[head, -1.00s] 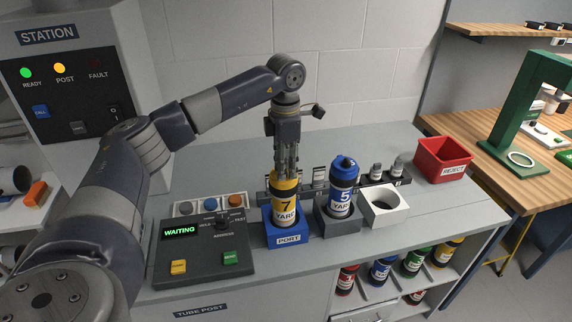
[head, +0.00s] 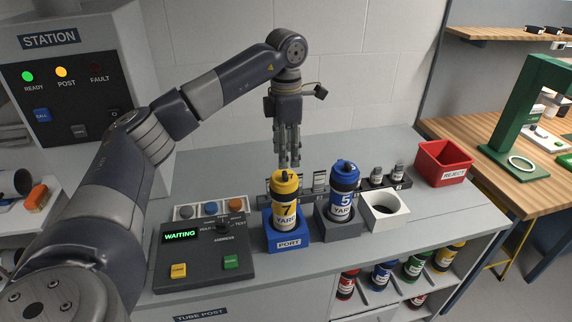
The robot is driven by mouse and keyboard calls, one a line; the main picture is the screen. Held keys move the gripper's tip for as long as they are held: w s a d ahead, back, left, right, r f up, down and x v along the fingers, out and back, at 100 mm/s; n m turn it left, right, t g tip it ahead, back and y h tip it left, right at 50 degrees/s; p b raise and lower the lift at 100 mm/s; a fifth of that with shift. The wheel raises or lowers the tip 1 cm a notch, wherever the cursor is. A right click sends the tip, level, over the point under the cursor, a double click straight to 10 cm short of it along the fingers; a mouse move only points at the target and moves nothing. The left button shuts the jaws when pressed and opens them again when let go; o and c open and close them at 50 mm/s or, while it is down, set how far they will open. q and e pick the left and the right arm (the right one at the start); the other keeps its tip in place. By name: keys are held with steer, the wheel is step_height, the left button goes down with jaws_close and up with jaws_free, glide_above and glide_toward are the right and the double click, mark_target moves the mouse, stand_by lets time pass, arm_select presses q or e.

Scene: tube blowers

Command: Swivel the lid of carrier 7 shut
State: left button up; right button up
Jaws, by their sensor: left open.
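Carrier 7 (head: 284,205) is a yellow and black canister marked 7. It stands upright in the blue PORT holder (head: 288,240) on the grey counter. A yellow lid piece (head: 286,178) with a dark centre is at its top; I cannot tell whether it is fully shut. My left gripper (head: 289,164) is open and empty, pointing down above and just behind carrier 7, apart from it. My right gripper is not in view.
Blue carrier 5 (head: 341,200) stands in a grey holder to the right, beside an empty white holder (head: 384,211). A control panel (head: 203,256) reading WAITING is at left. A red REJECT bin (head: 444,163) is at back right.

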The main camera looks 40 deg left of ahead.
mark_target(286, 173)
arm_select(q)
step_height(286, 173, up, 6)
steer(key=shift+r, duration=0.15)
stand_by(0.6)
